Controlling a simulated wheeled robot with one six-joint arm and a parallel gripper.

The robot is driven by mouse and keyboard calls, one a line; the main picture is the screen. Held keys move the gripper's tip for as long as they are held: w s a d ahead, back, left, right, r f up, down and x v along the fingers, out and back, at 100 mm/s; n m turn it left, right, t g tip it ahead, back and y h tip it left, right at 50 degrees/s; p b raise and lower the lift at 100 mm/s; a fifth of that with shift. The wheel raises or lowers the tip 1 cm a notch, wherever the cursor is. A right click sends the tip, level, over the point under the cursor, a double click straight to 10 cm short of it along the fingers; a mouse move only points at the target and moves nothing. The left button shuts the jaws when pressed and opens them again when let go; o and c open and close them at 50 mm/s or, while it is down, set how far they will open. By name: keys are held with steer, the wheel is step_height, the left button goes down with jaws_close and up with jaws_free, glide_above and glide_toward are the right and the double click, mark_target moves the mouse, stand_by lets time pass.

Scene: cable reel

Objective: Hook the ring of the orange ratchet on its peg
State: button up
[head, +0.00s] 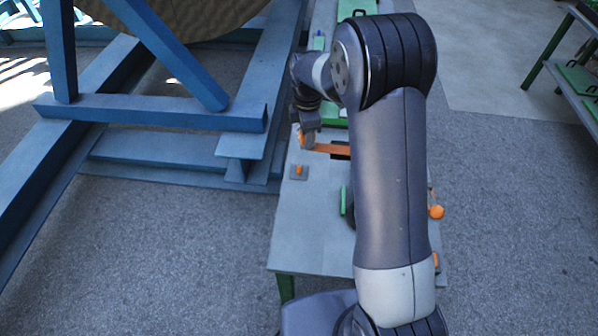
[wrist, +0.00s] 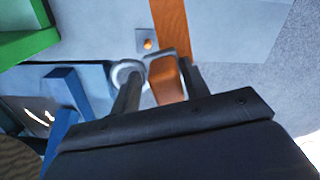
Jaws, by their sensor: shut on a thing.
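My gripper (wrist: 160,74) is shut on the orange ratchet (wrist: 166,84), whose body sits between the two fingers. The ratchet's grey ring (wrist: 127,70) sticks out beside the left finger, partly hidden by it. An orange strap (wrist: 171,25) runs from the ratchet up the wrist view; the strap (head: 332,150) also shows in the head view. The peg (wrist: 148,44) is a small orange stub on a grey plate, just above and right of the ring in the wrist view, apart from it. In the head view the peg (head: 299,170) stands nearer than my gripper (head: 308,142).
The grey bench (head: 310,235) carries the peg plate. A blue steel stand (head: 150,113) with a large reel is close on the left. Green parts (head: 357,8) lie at the bench's far end. An orange knob (head: 436,212) is at the right edge. The near left bench top is clear.

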steer(key=n, duration=0.2)
steer(key=w+n, duration=0.1)
steer(key=n, duration=0.2)
steer(key=d+n, duration=0.1)
steer(key=n, duration=0.1)
steer(key=shift+w, duration=0.2)
steer(key=n, duration=0.5)
steer(key=w+d+n, duration=0.1)
steer(key=n, duration=0.1)
steer(key=shift+w, duration=0.1)
step_height(320, 180, down, 11)
steer(key=b, duration=0.7)
stand_by(1.0)
steer(key=shift+f+b, duration=1.35)
steer(key=shift+f, duration=0.65)
stand_by(2.1)
